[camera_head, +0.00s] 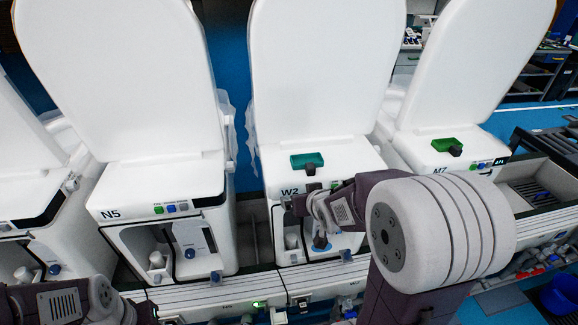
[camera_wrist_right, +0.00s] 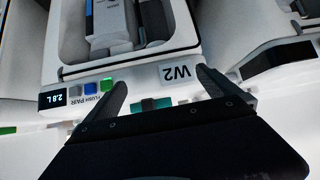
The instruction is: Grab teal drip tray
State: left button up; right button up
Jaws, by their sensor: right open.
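The teal drip tray (camera_head: 306,160) lies on top of the white W2 unit, with a small dark knob at its front. In the right wrist view the teal tray (camera_wrist_right: 152,103) shows between and beyond the finger bases, partly hidden by my gripper body. My right gripper (camera_wrist_right: 162,77) is open, its two dark fingers spread above the W2 front edge, with nothing held. In the head view, my right arm reaches in front of the W2 unit and hides part of its front. Of my left arm, only links show at the lower left; its gripper is not visible.
A green tray (camera_head: 446,144) lies on the M7 unit to the right. The N5 unit (camera_head: 165,190) stands to the left. Tall white lids (camera_head: 315,70) rise behind the units. The W2 label and buttons (camera_wrist_right: 90,88) are close to my right fingers.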

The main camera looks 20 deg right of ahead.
aim_at(310, 164)
jog(key=d+r+t, duration=0.1)
jog(key=w+d+r+t, duration=0.1)
jog(key=r, duration=0.1)
jog(key=w+d+r+t+h, duration=0.1)
jog(key=d+r, duration=0.1)
jog(key=shift+w+m+b, duration=0.2)
jog(key=shift+m+b, duration=0.2)
jog(key=shift+w+r, duration=0.2)
jog(key=shift+r, duration=0.3)
jog(key=p+x, duration=0.3)
jog(key=p, duration=0.2)
jog(key=shift+w+d+f, duration=0.1)
jog(key=shift+d+f, duration=0.05)
jog(key=shift+d, duration=0.05)
jog(key=p+x, duration=0.1)
jog(key=x, duration=0.5)
